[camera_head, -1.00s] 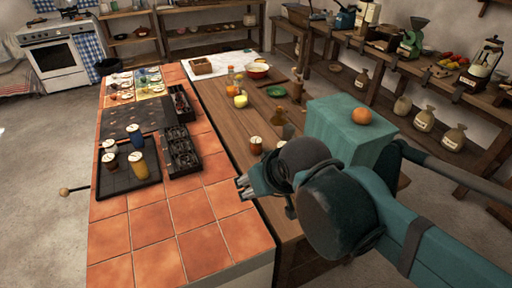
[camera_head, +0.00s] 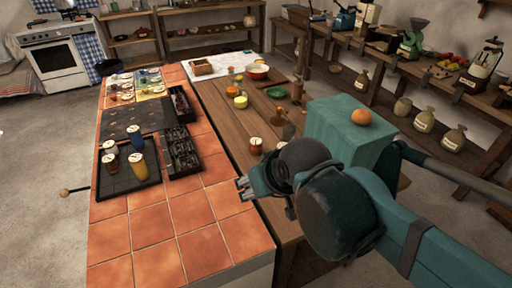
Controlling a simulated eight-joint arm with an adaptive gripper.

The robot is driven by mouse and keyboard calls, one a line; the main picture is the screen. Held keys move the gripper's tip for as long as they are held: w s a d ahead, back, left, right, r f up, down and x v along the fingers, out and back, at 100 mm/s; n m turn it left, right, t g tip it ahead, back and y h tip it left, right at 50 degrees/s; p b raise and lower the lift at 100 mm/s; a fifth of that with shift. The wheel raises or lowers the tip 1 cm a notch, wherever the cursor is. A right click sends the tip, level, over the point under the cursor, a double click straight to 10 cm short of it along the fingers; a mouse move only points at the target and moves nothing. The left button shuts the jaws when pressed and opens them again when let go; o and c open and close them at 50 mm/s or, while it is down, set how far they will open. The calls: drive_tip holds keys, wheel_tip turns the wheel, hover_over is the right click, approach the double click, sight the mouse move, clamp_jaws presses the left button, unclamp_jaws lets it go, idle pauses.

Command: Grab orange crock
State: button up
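The orange crock (camera_head: 138,167) is a yellow-orange pot with a pale lid. It stands upright at the right front of a dark tray (camera_head: 128,187) on the tiled counter. Beside it on the tray are a blue crock (camera_head: 137,142), a white-lidded crock (camera_head: 111,148) and a red-brown crock (camera_head: 111,164). My gripper (camera_head: 242,188) is over the right edge of the tiles, well right of the orange crock and apart from it. Its fingertips are small here but look parted, with nothing visible between them.
A dark compartment box (camera_head: 182,155) lies between the tray and my gripper. The front tiles (camera_head: 155,225) are bare. Small brown jars (camera_head: 256,146) stand on the wooden table (camera_head: 225,115) behind my gripper. A teal block (camera_head: 345,130) carries an orange fruit (camera_head: 361,117).

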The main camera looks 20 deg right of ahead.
drive_tip(key=m+g+h+p, duration=0.5)
drive_tip(key=m+h, duration=0.5)
drive_tip(key=m, duration=0.2)
hover_over(252, 142)
drive_tip(key=s+a, duration=0.4)
drive_tip(key=s, duration=0.1)
wheel_tip(252, 142, down, 5)
drive_tip(key=shift+w+a+f+m+g+h+p, duration=0.15)
drive_tip(key=shift+w+a+f+m+h+p, duration=0.15)
drive_tip(key=shift+w+f+m+h, duration=0.5)
drive_tip(key=shift+w+a+f+m+g+h+p, duration=0.2)
drive_tip(key=shift+w+f+m+h+p, duration=0.2)
drive_tip(key=shift+w+f+m, duration=0.7)
drive_tip(key=shift+w+a+f+m+g+h+p, duration=0.2)
drive_tip(key=shift+w+f+m+h, duration=0.45)
drive_tip(key=shift+f, duration=0.55)
drive_tip(key=shift+s, duration=0.1)
drive_tip(key=shift+x, duration=1.35)
